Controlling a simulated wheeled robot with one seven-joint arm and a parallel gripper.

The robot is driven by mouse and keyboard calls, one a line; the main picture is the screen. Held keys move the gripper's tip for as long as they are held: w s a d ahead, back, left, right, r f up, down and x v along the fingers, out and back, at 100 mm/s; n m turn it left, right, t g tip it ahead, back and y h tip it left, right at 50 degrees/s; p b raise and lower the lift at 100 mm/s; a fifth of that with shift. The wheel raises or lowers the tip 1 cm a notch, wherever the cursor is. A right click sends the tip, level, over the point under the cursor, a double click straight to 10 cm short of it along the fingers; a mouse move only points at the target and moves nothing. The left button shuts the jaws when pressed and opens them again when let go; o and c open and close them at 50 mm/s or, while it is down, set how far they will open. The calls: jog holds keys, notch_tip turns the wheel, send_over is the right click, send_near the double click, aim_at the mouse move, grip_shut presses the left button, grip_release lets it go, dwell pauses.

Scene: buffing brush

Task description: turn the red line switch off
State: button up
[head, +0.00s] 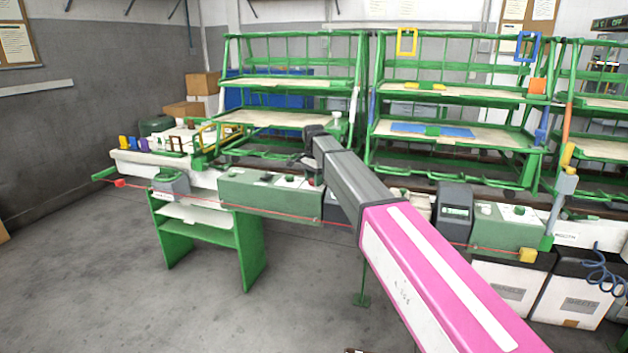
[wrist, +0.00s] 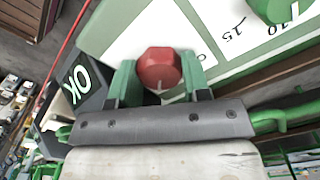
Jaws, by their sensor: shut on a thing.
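The red line switch is a red faceted knob (wrist: 158,68) with a pale mark on its near side, in the upper middle of the wrist view. In the head view my arm reaches to the green control box (head: 262,188) on the bench. There I cannot make out the knob or my fingertips clearly.
A dark box marked OK (wrist: 78,84) is left of the knob. A green dial (wrist: 275,8) with numbers is at the upper right. A red cord (head: 210,203) runs along the bench front. Green racks (head: 290,85) stand behind. The floor (head: 130,290) at left is clear.

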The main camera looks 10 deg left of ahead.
jog(key=n, duration=0.8)
jog(key=shift+n, duration=0.3)
jog(key=n, duration=0.9)
dwell(0.5)
jog(key=o, duration=0.9)
jog(key=shift+r, duration=0.15)
